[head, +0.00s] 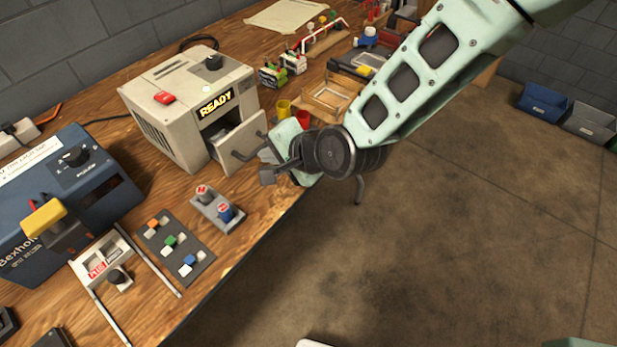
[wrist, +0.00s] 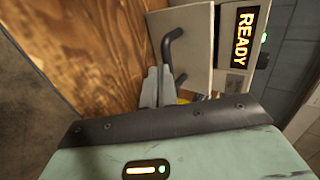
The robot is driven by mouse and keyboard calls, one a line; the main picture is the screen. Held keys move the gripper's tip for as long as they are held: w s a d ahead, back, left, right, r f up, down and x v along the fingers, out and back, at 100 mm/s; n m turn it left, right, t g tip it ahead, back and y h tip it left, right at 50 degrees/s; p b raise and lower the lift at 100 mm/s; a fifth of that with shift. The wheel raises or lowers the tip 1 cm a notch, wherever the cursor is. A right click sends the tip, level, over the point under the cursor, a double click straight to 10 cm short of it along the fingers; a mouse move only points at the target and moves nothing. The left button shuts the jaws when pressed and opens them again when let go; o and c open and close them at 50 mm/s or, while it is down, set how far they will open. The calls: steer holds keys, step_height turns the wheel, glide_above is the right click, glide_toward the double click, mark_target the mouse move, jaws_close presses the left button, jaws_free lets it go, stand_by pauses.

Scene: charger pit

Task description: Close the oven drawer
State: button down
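The oven (head: 190,100) is a pale box with a lit READY sign, standing on the wooden bench. Its drawer (head: 240,145) is pulled out at the front right. A dark bar handle (head: 243,156) is on the drawer front; the handle (wrist: 168,45) and drawer front (wrist: 193,48) also show in the wrist view. My gripper (head: 268,165) is just in front of the drawer. In the wrist view its fingers (wrist: 158,86) look close together beside the lower part of the handle. Nothing is seen held, and I cannot tell whether they touch the handle.
A small stand with red and blue pieces (head: 217,211) and a dark board with coloured blocks (head: 176,248) lie in front of the oven. A blue machine (head: 70,185) stands left. Red and yellow cups (head: 302,118) stand behind my gripper. Open floor (head: 430,240) lies right of the bench.

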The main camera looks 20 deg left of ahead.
mark_target(245, 141)
steer(key=a, duration=0.1)
steer(key=w+a, duration=0.1)
steer(key=a, duration=0.1)
steer(key=w+a, duration=0.1)
steer(key=a, duration=0.1)
steer(key=shift+a+f+b, duration=0.1)
steer(key=shift+b, duration=0.2)
steer(key=shift+w+a, duration=0.15)
steer(key=shift+a, duration=0.05)
